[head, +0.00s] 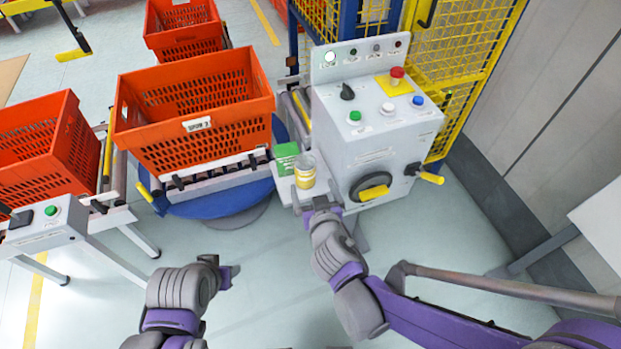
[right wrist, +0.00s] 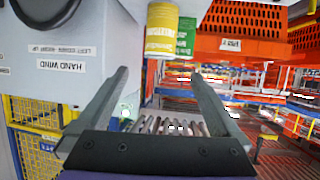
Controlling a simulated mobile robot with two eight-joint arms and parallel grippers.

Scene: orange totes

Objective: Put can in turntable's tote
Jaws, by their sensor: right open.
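The yellow-and-white can (head: 305,175) stands on a small pale shelf beside the grey control box, next to a green container (head: 285,158). In the right wrist view the can (right wrist: 161,32) is at the top, beyond the fingertips. My right gripper (head: 315,198) is just on the near side of the can. The right wrist view shows its two fingers (right wrist: 160,75) spread and empty. The orange tote (head: 160,155) sits on rollers above the blue turntable (head: 225,198), left of the can. My left gripper (head: 228,275) hangs low over the floor; its fingers are unclear.
The grey control box (head: 345,130) with buttons and a yellow-handled crank (head: 372,187) stands close right of the can. Another orange tote (head: 45,150) is at left and one (head: 183,28) behind. Yellow mesh fencing (head: 460,50) stands behind. Floor in front is clear.

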